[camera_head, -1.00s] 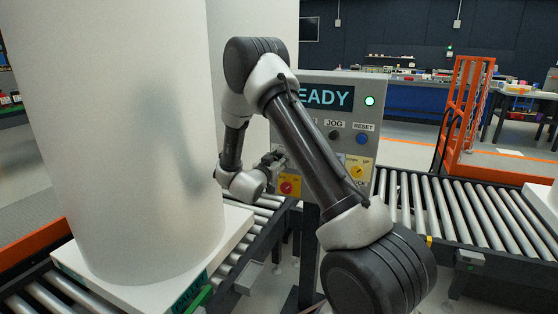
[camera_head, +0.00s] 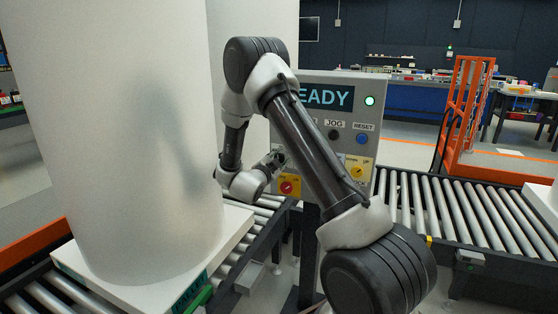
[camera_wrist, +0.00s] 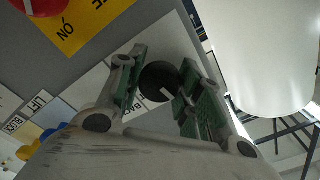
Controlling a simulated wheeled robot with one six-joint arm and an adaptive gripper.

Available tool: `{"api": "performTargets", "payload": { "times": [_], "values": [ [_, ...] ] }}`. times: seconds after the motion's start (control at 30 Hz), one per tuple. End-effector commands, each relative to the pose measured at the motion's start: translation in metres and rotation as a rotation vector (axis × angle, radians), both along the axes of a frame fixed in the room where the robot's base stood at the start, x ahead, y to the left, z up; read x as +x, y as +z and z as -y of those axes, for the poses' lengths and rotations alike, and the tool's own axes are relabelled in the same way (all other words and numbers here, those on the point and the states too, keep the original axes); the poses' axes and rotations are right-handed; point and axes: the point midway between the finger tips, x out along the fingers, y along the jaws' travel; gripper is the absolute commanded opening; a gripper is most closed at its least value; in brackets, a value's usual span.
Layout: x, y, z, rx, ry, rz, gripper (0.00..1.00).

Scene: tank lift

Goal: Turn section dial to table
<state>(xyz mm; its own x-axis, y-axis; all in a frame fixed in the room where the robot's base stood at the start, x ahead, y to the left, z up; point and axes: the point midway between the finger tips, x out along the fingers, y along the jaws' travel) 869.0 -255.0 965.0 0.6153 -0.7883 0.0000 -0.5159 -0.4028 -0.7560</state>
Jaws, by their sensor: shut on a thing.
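The black round dial (camera_wrist: 158,82) with a white pointer mark sits on a pale plate of the grey panel. In the wrist view, my gripper (camera_wrist: 162,78) has its green-padded fingers on either side of the dial and is shut on it. Fingers hide part of the dial's plate, and no table label can be read. In the head view, my gripper (camera_head: 279,158) is at the left part of the control panel (camera_head: 384,132), above a red knob on a yellow plate (camera_head: 289,187). The dial is not clearly visible there.
My arm hides the middle of the panel. A large white tank (camera_head: 120,130) on a pallet stands close at left. A roller conveyor (camera_head: 460,210) runs to the right.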

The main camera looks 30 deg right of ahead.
Motion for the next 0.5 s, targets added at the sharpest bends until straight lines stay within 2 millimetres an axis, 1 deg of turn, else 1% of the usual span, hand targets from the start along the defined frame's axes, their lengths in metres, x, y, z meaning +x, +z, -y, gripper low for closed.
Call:
{"api": "performTargets", "payload": {
  "times": [0.2, 0.5],
  "values": [
    [-0.0004, -0.0003, 0.0001, 0.07, -0.001, 0.089, 0.12],
    [-0.0006, -0.0005, 0.0002, 0.114, -0.001, 0.145, 0.12]
  ]
}}
